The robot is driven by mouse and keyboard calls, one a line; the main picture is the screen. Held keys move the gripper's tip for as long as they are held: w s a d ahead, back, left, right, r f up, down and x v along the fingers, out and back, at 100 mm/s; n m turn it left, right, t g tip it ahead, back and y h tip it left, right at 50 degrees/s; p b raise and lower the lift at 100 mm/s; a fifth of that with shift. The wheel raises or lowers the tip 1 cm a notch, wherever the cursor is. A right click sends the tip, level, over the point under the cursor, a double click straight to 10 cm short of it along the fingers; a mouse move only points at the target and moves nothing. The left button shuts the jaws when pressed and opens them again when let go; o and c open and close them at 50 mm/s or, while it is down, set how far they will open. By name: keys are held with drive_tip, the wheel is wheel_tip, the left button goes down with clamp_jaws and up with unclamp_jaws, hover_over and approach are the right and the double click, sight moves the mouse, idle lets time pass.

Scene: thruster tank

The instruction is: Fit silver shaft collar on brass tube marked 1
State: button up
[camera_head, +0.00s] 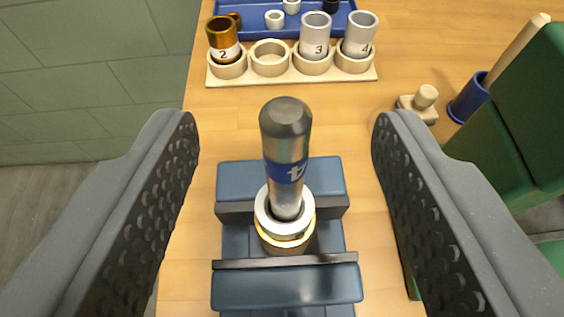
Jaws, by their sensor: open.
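A brass tube (287,246) stands in a blue vise (285,285), between its dark jaws. A silver shaft collar (264,221) sits at the tube's top, with a brass edge showing below it. A grey metal rod-shaped tool (286,140) with a blue band stands through the collar's opening, tilted slightly. How deep the collar sits is hard to tell, and no number shows on this tube. My gripper (285,122) is open, its textured fingers apart on both sides of the tool, touching neither tool nor vise.
Behind, a pale rack (292,77) holds brass tube 2 (223,37) and silver tubes 3 (315,35) and 4 (358,35); one socket (269,58) is empty. A blue tray (255,10) holds small parts. Right stand a wooden knob (426,96), blue cup (469,97) and green block (512,140).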

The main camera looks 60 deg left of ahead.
drive_tip(key=v, duration=1.3)
drive_tip(key=shift+d+p, duration=0.2)
drive_tip(key=shift+p, duration=0.15)
drive_tip(key=shift+f, duration=0.1)
drive_tip(key=w+d+r+m+t+h+b, duration=0.1)
drive_tip(key=w+d+r+m+t+h, duration=0.2)
drive_tip(key=d+r, duration=0.45)
drive_tip(key=w+d+r+m+t+h, duration=0.1)
drive_tip(key=w+d+r+t+h, duration=0.2)
drive_tip(key=r, duration=0.7)
drive_tip(key=w+d+r+m+t+h+b, duration=0.1)
drive_tip(key=w+d+r+m+t+h, duration=0.1)
drive_tip(key=w+d+r+t, duration=0.45)
drive_tip(key=s+d+r+m+g+h+b, duration=0.1)
drive_tip(key=s+d+r+m+h, duration=0.4)
drive_tip(key=s+d+r, duration=0.45)
drive_tip(key=s+r+m+g, duration=0.1)
drive_tip(key=s+r, duration=0.2)
drive_tip(key=s, duration=0.2)
drive_tip(key=s+a+r+g+y+b, duration=0.1)
drive_tip(key=s+r, duration=0.2)
drive_tip(key=s, duration=0.3)
drive_tip(key=shift+r+m, duration=0.3)
drive_tip(key=shift+m, duration=0.1)
